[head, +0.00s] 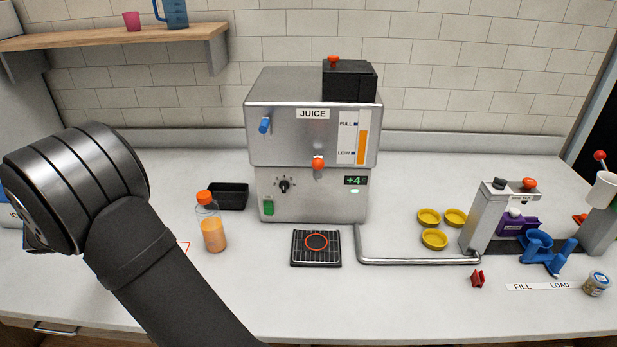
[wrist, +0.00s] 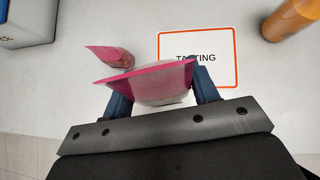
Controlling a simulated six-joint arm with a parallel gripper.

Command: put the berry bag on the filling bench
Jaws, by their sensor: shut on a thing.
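The berry bag (wrist: 150,80), pink and partly clear, is between the two blue fingers of my gripper (wrist: 162,90) in the wrist view. The fingers are shut on it, and it is over the white counter beside the TASTING sign. A pink flap (wrist: 110,56) shows just beyond it; I cannot tell whether it is part of the same bag. In the head view my arm hides the gripper and bag at left. The filling bench area is at far right, marked by a FILL/LOAD label (head: 540,286) in front of a grey filling stand (head: 484,222).
An orange juice bottle (head: 212,226) stands right of my arm, with a black tray (head: 229,196) behind it. The large juicer (head: 262,115) and its drip grate (head: 316,249) are central. A metal pipe (head: 415,261), several yellow rings and a jar (head: 597,283) are right. The front counter strip is mostly clear.

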